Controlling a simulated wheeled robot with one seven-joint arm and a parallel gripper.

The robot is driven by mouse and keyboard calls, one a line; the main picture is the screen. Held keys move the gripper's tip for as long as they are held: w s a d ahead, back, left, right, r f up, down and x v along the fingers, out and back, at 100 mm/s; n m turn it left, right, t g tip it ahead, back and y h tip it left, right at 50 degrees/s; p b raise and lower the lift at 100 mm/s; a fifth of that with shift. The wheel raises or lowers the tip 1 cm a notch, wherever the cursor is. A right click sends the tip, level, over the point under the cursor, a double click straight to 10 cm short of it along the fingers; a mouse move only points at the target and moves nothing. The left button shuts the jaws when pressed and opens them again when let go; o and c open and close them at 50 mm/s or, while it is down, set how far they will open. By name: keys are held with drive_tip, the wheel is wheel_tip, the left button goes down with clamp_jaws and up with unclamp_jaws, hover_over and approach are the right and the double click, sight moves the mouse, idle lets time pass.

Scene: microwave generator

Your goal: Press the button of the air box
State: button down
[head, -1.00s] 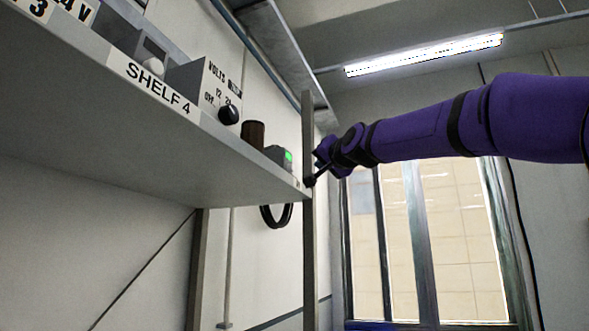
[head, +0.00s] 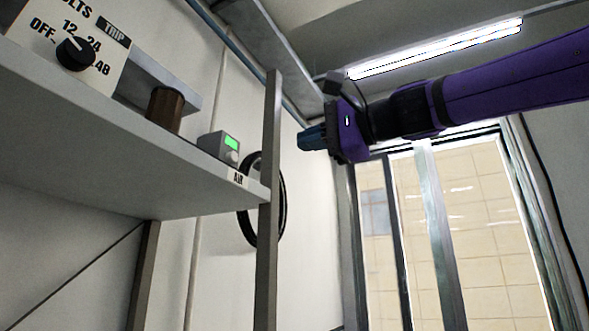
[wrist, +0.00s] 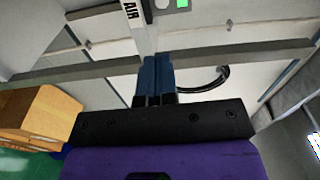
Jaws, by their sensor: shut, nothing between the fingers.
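The air box (head: 219,147) is a small grey box with a lit green face, standing near the right end of the shelf above the "AIR" label (head: 238,178). In the wrist view the air box (wrist: 172,5) shows at the top edge, partly cut off, with its green patch and a pale button-like spot. My gripper (head: 303,140) is to the right of the box and apart from it, beyond the shelf post. Its blue fingers (wrist: 156,62) are together and empty, pointing towards the shelf end in the wrist view.
A grey upright post (head: 270,200) stands at the shelf's end, between the box and my gripper in the picture. The shelf (head: 120,150) also holds a brown cylinder (head: 164,108) and a volts dial box (head: 68,50). A black hose loop (head: 282,205) hangs behind the post.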

sight(236, 157)
drive_tip(key=shift+s+d+r+g, duration=0.1)
drive_tip(key=shift+s+d+g, duration=0.15)
drive_tip(key=shift+g, duration=0.05)
drive_tip(key=shift+w, duration=0.1)
drive_tip(key=x, duration=1.4)
drive_tip(key=shift+a+r, duration=0.1)
drive_tip(key=shift+r, duration=0.1)
